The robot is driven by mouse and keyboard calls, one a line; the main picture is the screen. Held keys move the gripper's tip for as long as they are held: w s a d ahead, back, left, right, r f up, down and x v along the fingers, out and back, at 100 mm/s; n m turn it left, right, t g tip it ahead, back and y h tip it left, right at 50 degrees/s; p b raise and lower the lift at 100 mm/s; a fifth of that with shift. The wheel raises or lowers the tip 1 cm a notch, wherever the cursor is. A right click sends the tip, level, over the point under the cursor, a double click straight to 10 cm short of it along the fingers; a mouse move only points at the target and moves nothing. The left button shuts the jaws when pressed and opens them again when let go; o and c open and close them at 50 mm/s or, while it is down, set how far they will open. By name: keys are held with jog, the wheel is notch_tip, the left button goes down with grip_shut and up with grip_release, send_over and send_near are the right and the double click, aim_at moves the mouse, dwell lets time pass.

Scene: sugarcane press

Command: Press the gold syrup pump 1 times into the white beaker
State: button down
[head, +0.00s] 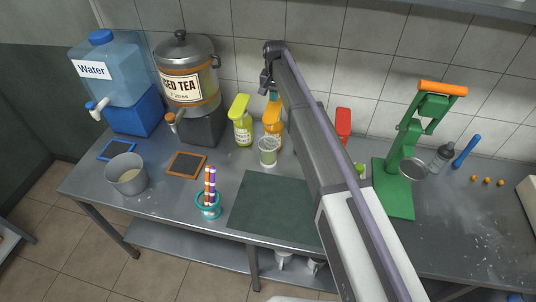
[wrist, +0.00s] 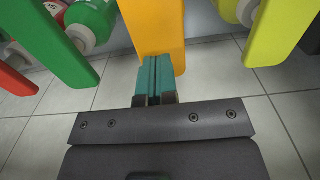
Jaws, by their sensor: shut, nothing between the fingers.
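The gold syrup pump (head: 272,117) is an orange-gold bottle with a flat lever top, standing near the back wall. Its gold lever (wrist: 155,25) fills the top middle of the wrist view. My gripper (head: 273,96) has teal fingers, pointing down right over the gold pump's top. In the wrist view the gripper (wrist: 154,80) is shut with its fingers together and empty, its tips overlapping the gold lever. I cannot tell whether they touch it. The pale, clear-walled beaker (head: 268,152) with greenish contents stands upright just in front of the gold pump.
A yellow-green pump (head: 241,122) stands left of the gold one; it shows at right in the wrist view (wrist: 280,30). A red pump (head: 343,122) and a green one (wrist: 90,20) are on the other side. A green press (head: 395,190) stands right. The dark mat (head: 270,205) is clear.

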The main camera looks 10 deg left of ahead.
aim_at(274, 105)
jog(key=shift+f+b, duration=2.55)
jog(key=shift+b, duration=0.05)
notch_tip(274, 105, up, 5)
jog(key=p, duration=0.5)
jog(key=shift+r, duration=0.1)
notch_tip(274, 105, up, 6)
jog(key=p, duration=0.6)
